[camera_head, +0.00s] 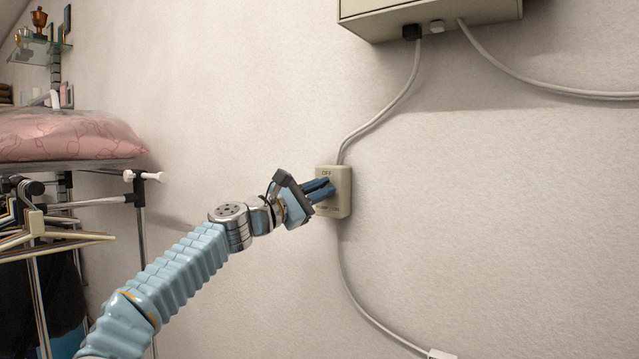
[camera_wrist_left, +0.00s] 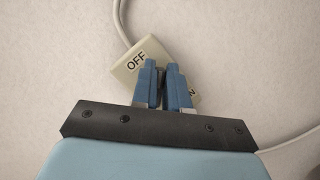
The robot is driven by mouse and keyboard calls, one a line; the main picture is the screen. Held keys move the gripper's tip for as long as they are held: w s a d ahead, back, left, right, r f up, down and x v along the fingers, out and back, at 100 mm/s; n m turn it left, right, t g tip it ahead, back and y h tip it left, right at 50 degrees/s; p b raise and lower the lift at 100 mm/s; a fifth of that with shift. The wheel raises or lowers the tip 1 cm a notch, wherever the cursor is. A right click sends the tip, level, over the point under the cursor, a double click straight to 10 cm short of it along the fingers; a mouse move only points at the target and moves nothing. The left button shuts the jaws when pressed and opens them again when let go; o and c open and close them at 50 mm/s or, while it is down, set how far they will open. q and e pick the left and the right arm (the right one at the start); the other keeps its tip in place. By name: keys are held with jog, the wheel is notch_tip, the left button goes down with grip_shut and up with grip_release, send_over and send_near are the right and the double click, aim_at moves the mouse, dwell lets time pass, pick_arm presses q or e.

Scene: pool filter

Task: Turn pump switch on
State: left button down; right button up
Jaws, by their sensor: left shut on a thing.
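The pump switch (camera_head: 341,178) is a small beige box on the wall with a cable at its top and bottom. Its upper end reads OFF. In the left wrist view the switch (camera_wrist_left: 128,68) shows OFF on one end and part of the ON label by the other. My left gripper (camera_head: 326,190) is at the face of the switch, its blue fingers close together on the middle. In the left wrist view the fingers (camera_wrist_left: 163,78) show a narrow gap and hide the lever between them. My left gripper is shut on the switch lever. My right gripper is not in view.
A beige control box (camera_head: 430,18) is fixed to the wall above, with cables (camera_head: 398,98) running from it. A rack with hangers (camera_head: 45,232) and a pink cushion (camera_head: 65,135) stands at the left. The wall right of the switch is clear.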

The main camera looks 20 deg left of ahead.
pick_arm(q)
jog(key=m+g, duration=0.1)
jog(key=m, duration=0.2)
jog(key=m+g, duration=0.1)
jog(key=m, duration=0.1)
jog(key=f+m+g, duration=0.1)
jog(key=m, duration=0.2)
jog(key=shift+d+m+g, duration=0.15)
jog(key=shift+m+g, duration=0.15)
dwell(0.4)
jog(key=c, duration=1.1)
grip_release()
jog(key=shift+y, duration=0.3)
jog(key=shift+c, duration=0.2)
jog(key=shift+r, duration=0.1)
jog(key=shift+s, duration=0.1)
jog(key=shift+s+a, duration=0.15)
jog(key=shift+a, duration=0.1)
jog(key=b+v, duration=0.4)
jog(key=v, duration=0.9)
